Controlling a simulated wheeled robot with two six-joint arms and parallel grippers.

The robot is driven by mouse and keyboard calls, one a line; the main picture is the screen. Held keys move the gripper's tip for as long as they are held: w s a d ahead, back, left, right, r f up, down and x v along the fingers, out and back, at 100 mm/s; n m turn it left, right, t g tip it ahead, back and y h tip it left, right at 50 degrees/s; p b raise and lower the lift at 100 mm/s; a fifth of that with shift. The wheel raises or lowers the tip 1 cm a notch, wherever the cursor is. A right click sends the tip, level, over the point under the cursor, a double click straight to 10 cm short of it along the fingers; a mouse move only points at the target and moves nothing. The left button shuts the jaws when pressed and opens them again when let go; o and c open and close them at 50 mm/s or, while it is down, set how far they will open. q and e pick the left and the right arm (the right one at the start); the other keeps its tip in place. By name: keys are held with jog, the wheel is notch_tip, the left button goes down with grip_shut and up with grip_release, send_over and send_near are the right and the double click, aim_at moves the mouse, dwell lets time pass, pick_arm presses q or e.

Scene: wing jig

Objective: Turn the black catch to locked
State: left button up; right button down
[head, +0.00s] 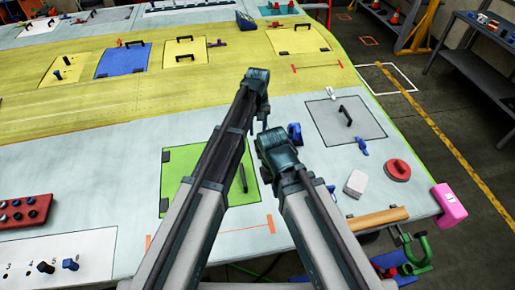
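I cannot clearly make out the black catch. My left gripper (259,104) is above the near edge of the yellow skin, at the end of the arm from the left. My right gripper (272,141) is just below it in the picture, beside the green panel (180,160). The fingers of both are mostly hidden by the arms, so their opening does not show. My arms cover part of the green panel.
A grey panel (368,128) has a black handle, with a blue catch (362,147) at its near edge. A white block (356,183), a red disc (397,169) and a pink object (449,202) are at the right. A red rack (22,212) stands at the left.

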aim_at(258, 147)
pick_arm(q)
notch_tip(258, 147, down, 8)
jog(key=b, duration=0.7)
jog(key=shift+f, duration=0.1)
pick_arm(e)
notch_tip(258, 147, down, 8)
jog(key=shift+f, duration=0.1)
pick_arm(q)
grip_shut()
